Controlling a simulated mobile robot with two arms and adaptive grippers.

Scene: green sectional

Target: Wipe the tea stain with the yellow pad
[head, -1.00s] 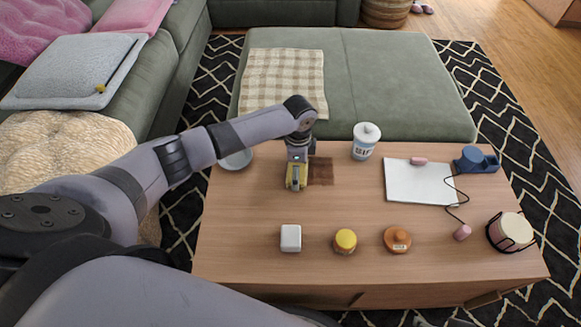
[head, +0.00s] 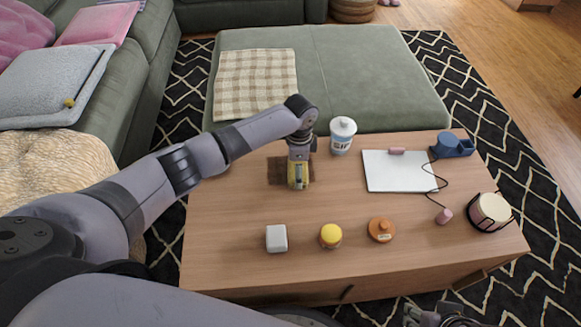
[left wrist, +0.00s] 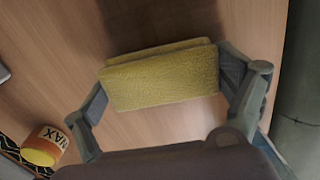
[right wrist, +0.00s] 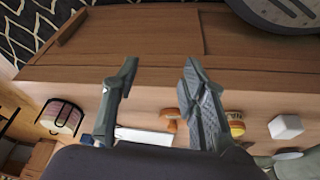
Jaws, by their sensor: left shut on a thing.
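The yellow pad (left wrist: 160,80) is clamped between the fingers of my left gripper (left wrist: 168,88) in the left wrist view. In the head view the pad (head: 298,182) is at the table, under my left gripper (head: 299,168). The tea stain (head: 277,171) is a dark brown patch on the wooden table. The pad is at its right part and hides some of it. I cannot tell whether the pad presses on the wood. The stain (left wrist: 165,25) also shows beyond the pad in the left wrist view. My right gripper (right wrist: 158,75) is open and empty, low at the table's near side.
A white-lidded canister (head: 342,135) stands just right of the left gripper. A white board (head: 398,171), blue holder (head: 453,145) and pink candle (head: 490,211) are farther right. A white block (head: 276,238), yellow-lidded jar (head: 331,236) and orange pot (head: 381,230) line the front.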

